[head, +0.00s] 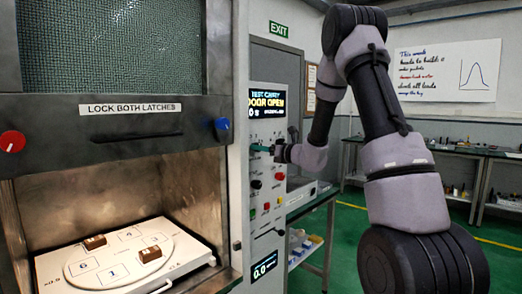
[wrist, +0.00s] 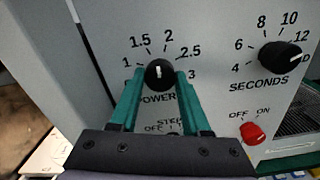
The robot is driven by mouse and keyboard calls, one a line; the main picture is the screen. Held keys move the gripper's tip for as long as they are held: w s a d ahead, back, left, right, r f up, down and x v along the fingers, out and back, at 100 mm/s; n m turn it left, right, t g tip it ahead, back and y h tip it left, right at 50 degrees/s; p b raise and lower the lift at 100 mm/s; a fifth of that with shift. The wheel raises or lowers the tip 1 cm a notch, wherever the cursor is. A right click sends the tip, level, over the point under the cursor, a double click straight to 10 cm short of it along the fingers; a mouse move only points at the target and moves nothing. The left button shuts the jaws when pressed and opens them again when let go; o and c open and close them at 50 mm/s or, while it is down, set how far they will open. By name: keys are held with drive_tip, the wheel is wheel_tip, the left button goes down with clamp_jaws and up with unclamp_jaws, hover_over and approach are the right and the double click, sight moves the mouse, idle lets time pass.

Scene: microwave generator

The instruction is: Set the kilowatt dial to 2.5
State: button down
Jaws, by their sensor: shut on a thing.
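The kilowatt dial is the black round knob (wrist: 159,73) above the word POWER in the wrist view. Its scale runs 1, 1.5, 2, 2.5, 3, and its white mark points about straight up, between 1.5 and 2, left of 2.5. My gripper (wrist: 160,82) has its teal fingers on either side of the knob and is shut on it. In the head view my gripper (head: 262,148) reaches the control panel (head: 267,125) from the right; I cannot make out the dial there.
A SECONDS dial (wrist: 280,56) and a red OFF/ON switch (wrist: 252,133) are right of the dial. A screen (head: 267,102) above reads DOOR OPEN. The open chamber at left holds a white numbered tray (head: 190,270) with two brown blocks. Red (head: 12,141) and blue (head: 222,125) latch knobs flank it.

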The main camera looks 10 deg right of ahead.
drive_tip(key=m, duration=1.2)
drive_tip(key=shift+m, duration=0.4)
idle(0.3)
drive_tip(key=shift+c, duration=1.8)
unclamp_jaws()
drive_tip(key=shift+s, duration=0.1)
drive_tip(key=v, duration=1)
drive_tip(key=shift+s+d, duration=0.2)
drive_tip(key=shift+s, duration=0.1)
